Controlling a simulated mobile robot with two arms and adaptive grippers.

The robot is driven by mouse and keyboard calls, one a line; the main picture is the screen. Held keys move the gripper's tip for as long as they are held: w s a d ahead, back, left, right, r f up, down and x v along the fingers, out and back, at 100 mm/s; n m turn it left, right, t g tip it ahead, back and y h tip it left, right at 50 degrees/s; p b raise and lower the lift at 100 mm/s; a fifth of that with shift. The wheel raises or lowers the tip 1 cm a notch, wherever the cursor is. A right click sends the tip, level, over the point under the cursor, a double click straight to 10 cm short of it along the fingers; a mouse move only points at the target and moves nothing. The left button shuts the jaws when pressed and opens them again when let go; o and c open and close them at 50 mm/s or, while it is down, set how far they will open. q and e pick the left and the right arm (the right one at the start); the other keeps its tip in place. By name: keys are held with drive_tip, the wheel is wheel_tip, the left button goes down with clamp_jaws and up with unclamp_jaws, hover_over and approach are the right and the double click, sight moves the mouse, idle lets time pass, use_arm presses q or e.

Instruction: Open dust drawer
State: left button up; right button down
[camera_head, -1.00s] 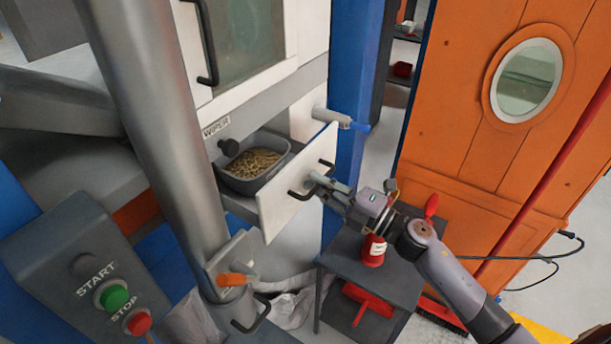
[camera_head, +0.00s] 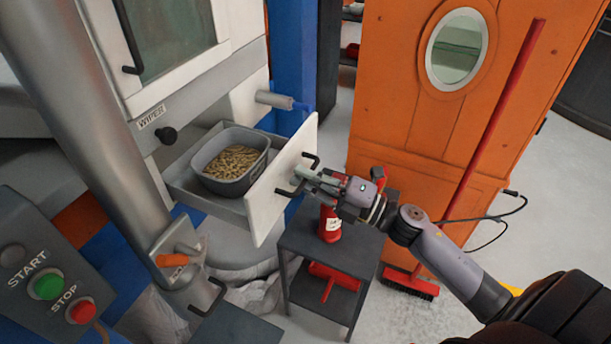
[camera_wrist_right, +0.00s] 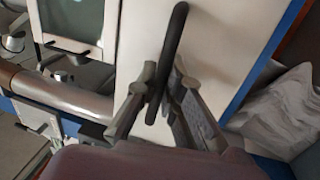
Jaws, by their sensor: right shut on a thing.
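The dust drawer stands pulled out of the white and grey machine, with its white front panel (camera_head: 283,182) facing right. Inside the drawer sits a grey bin (camera_head: 240,180) with tan pellets (camera_head: 231,162). My right gripper (camera_head: 305,177) is shut on the drawer's black handle (camera_head: 290,191). The right wrist view shows the black handle (camera_wrist_right: 172,50) between the two fingers (camera_wrist_right: 157,92), in front of the white panel (camera_wrist_right: 212,35). My left gripper is not in view.
A dark side table (camera_head: 320,252) with a red bottle (camera_head: 330,226) stands below my right gripper. An orange cabinet (camera_head: 400,130) and a red broom (camera_head: 490,125) are at right. A control box (camera_head: 40,265) with green and red buttons is at lower left.

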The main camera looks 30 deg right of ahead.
drive_tip(key=c, duration=1.7)
unclamp_jaws()
drive_tip(key=v, duration=1.2)
